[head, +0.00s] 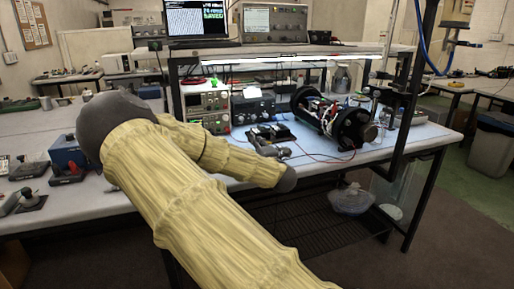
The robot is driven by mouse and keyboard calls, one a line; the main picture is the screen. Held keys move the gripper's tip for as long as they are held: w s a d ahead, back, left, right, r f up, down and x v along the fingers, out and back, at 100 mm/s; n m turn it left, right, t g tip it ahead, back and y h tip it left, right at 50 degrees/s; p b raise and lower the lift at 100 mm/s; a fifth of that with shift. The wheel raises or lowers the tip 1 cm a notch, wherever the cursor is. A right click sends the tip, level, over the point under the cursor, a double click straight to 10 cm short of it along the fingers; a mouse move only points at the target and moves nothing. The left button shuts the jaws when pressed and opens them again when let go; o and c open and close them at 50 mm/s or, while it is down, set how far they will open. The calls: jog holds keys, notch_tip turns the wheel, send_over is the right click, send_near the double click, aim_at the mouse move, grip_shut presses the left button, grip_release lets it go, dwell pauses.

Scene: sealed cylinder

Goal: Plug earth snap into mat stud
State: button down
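A pale blue mat or bench surface (400,143) covers the workbench. The earth snap and the mat stud are too small or hidden to make out. My arm, in a yellow sleeve, crosses the front of the bench, and its dark wrist end is over the bench's front edge. Grey parts that look like my gripper (272,149) show just beyond the wrist, low over the bench beside a small black device. The fingers are too small and partly covered to tell whether they are open or hold anything.
A black-ended cylinder (330,118) with exposed internals lies on the bench, with a thin red wire (315,157) in front. Bench instruments (208,106) stand behind my arm. A dark upright post (412,90) rises at the right.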

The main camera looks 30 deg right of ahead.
jog(key=shift+s+d+f+b, duration=0.1)
jog(key=shift+f+b, duration=0.65)
jog(key=shift+f, duration=0.7)
jog(key=shift+s+f+b, duration=0.1)
jog(key=shift+f+b, duration=0.65)
jog(key=shift+f, duration=0.65)
jog(key=shift+s+a, duration=0.2)
jog(key=shift+a, duration=1.05)
